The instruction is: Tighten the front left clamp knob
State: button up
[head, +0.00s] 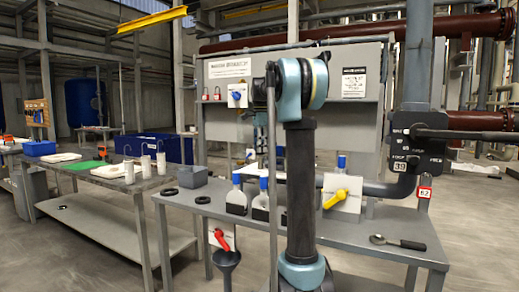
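I cannot make out a clamp knob for certain in the head view. My own arm, with teal joints and a dark link, stands upright in the middle and covers part of the bench and panel behind it. My gripper does not show. The handles I can see are a yellow one (335,199) on a white plate at the bench, a red one (222,239) low at the bench's left front, and a blue one (237,96) on the upright panel. Whatever lies behind my arm is hidden.
A grey metal bench (385,229) spans the middle and right. It carries blue-capped bottles (236,197), a grey box (193,176), black rings and a black-handled tool (398,242). A dark pipe valve body (418,140) rises behind it. A long table (115,184) stands left, with open floor around.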

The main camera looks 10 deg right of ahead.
notch_tip(320, 180, up, 12)
jog(key=shift+f, duration=0.15)
dwell(0.4)
jog(key=s+f+n+t, duration=0.1)
jog(key=s+f+n, duration=0.3)
jog(key=s+f, duration=0.55)
jog(key=s+f+n, duration=0.5)
jog(key=s+f, duration=0.2)
jog(key=s, duration=0.6)
jog(key=s+f+n, duration=0.3)
jog(key=s+f, duration=0.7)
jog(key=f, duration=0.4)
jog(key=s+f+n+t, duration=0.1)
jog(key=s+f+n, duration=0.3)
jog(key=s+f, duration=0.7)
notch_tip(320, 180, down, 3)
jog(key=shift+s+r+n, duration=0.15)
jog(key=shift+s+n, duration=0.1)
jog(key=shift+n, duration=0.05)
jog(key=shift+w, duration=0.1)
jog(key=shift+w+f, duration=0.2)
jog(key=shift+w, duration=0.15)
